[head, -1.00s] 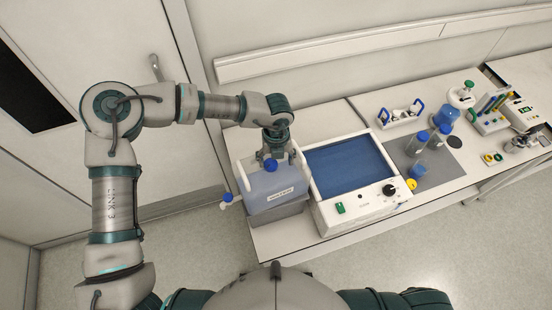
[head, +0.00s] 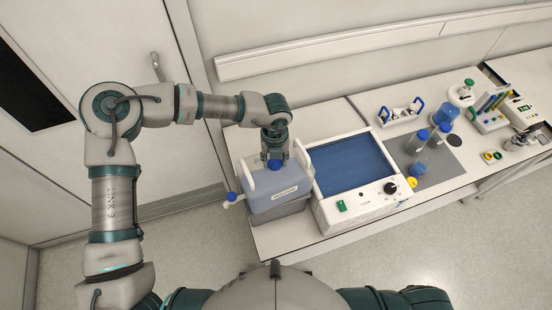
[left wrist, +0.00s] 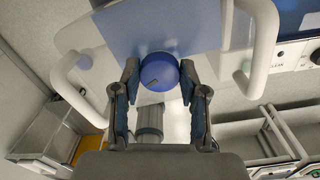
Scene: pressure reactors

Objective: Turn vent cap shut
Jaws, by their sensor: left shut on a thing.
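The vent cap (head: 274,164) is a round blue cap on top of a pale blue-grey container (head: 287,205) with white handles and a label on its front. The container stands at the left end of the bench. My left gripper (head: 273,155) comes down from above and is shut on the cap. In the left wrist view the blue cap (left wrist: 159,71) sits between the two fingertips of the gripper (left wrist: 159,77), with a short dark mark low on its face. My right gripper is not in view.
A second blue knob (head: 231,197) sticks out at the container's left side. A white bath with blue water (head: 347,168) stands close on the right. Blue-capped bottles (head: 419,138) and a rack (head: 401,114) are farther right.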

